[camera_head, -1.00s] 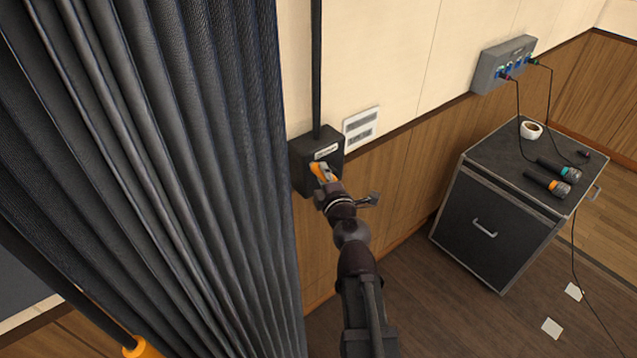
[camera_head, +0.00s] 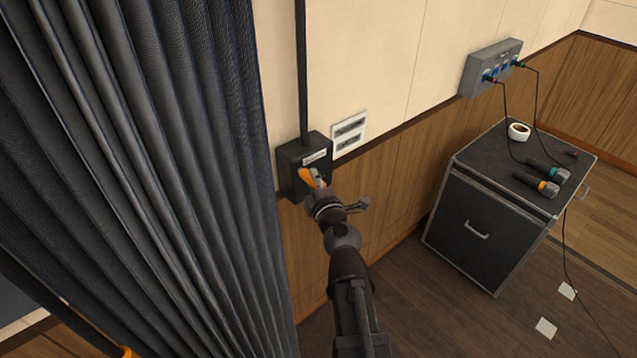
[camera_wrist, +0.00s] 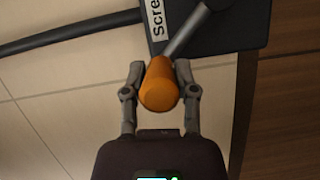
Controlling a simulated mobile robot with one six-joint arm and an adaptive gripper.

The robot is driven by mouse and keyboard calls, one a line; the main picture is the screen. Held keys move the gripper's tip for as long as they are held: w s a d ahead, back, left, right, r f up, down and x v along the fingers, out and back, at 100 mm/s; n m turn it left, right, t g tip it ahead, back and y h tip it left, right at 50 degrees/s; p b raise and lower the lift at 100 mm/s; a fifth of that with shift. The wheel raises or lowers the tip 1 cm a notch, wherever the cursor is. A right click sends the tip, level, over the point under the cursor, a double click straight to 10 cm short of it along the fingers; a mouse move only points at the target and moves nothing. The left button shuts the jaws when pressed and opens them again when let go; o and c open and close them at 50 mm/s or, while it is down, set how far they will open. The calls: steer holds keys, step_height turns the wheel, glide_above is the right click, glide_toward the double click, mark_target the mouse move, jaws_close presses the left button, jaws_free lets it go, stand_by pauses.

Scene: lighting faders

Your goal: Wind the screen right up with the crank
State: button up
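The crank's orange handle (camera_wrist: 159,85) sits between the two fingers of my gripper (camera_wrist: 160,85) in the wrist view, with a finger close against each side. The crank's grey arm (camera_wrist: 188,34) runs from the handle to a black box with a partly visible label (camera_wrist: 156,18). In the head view the black box (camera_head: 290,165) is on the wall at the foot of a black vertical pipe (camera_head: 302,70). The orange handle (camera_head: 306,178) shows there at the end of my gripper (camera_head: 313,180). The screen itself cannot be made out.
A dark pleated curtain (camera_head: 150,170) hangs close on the left. A white plate (camera_head: 349,133) is on the wall beside the box. A black case (camera_head: 485,225) with microphones (camera_head: 537,184) and a tape roll (camera_head: 519,130) stands to the right, below a grey socket box (camera_head: 491,68).

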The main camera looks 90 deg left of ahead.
steer(key=shift+w, duration=0.4)
jaws_close()
steer(key=w+d+r+m+g+h+p, duration=0.5)
steer(key=w+r+m+p, duration=0.3)
steer(key=m, duration=0.9)
steer(key=w+g+h+p, duration=0.1)
steer(key=w+p, duration=0.1)
steer(key=p, duration=0.1)
steer(key=shift+w, duration=0.25)
steer(key=shift+s, duration=0.1)
steer(key=s+a+f+b, duration=0.4)
steer(key=s+f+b, duration=0.1)
steer(key=s, duration=0.4)
steer(key=shift+a+f, duration=0.15)
steer(key=shift+a, duration=0.25)
